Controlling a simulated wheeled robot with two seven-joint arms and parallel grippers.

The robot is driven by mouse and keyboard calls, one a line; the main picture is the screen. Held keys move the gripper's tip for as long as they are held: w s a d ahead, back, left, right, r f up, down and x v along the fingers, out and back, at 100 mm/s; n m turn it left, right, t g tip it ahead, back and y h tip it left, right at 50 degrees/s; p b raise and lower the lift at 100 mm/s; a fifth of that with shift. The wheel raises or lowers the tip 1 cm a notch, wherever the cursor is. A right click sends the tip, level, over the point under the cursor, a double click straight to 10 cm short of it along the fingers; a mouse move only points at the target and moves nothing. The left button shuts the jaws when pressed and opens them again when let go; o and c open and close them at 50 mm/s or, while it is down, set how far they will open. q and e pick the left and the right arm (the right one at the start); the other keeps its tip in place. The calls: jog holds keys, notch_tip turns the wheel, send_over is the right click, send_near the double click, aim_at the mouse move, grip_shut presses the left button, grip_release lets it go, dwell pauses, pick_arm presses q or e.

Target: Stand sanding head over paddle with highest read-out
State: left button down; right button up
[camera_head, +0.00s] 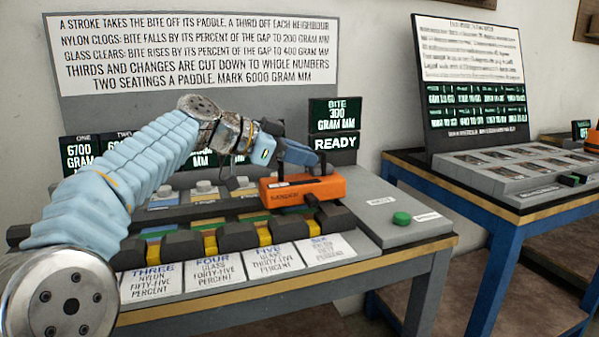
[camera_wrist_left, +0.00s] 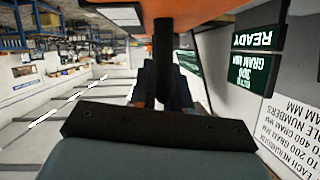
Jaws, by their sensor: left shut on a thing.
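The sanding head (camera_head: 303,190) is an orange block marked SANDER with dark upright posts. It is level at the right end of the paddle row; I cannot tell whether it touches what is below. My left gripper (camera_head: 283,155) is shut on its handle from above. In the left wrist view, the orange body (camera_wrist_left: 205,14) and a dark post (camera_wrist_left: 163,60) show beyond the dark finger pad. Read-out ONE (camera_head: 82,153) shows 6700 gram mm. My arm covers most other read-outs. The bite screen (camera_head: 335,115) shows 300 gram mm, with READY (camera_head: 335,143) below.
Cards THREE (camera_head: 151,283), FOUR (camera_head: 212,271), FIVE (camera_head: 273,260) and SIX (camera_head: 331,248) lie along the bench front. Black and yellow blocks (camera_head: 238,238) stand behind them. A green button (camera_head: 402,218) sits on the grey plate at right. Another blue table (camera_head: 500,215) stands further right.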

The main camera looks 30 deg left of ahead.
aim_at(310, 176)
pick_arm(q)
jog(key=shift+w+a+f, duration=0.1)
jog(key=shift+a+f, duration=0.05)
jog(key=shift+f, duration=0.8)
jog(key=shift+w+a+f, duration=0.1)
jog(key=shift+f, duration=0.8)
jog(key=shift+f+b, duration=0.15)
jog(key=shift+b, duration=0.2)
jog(key=c, duration=1.1)
grip_release()
jog(key=shift+s+a, duration=0.15)
jog(key=b+v, duration=0.1)
jog(key=v, duration=1)
jog(key=shift+s+r, duration=0.25)
jog(key=shift+r, duration=0.1)
jog(key=shift+a, duration=0.1)
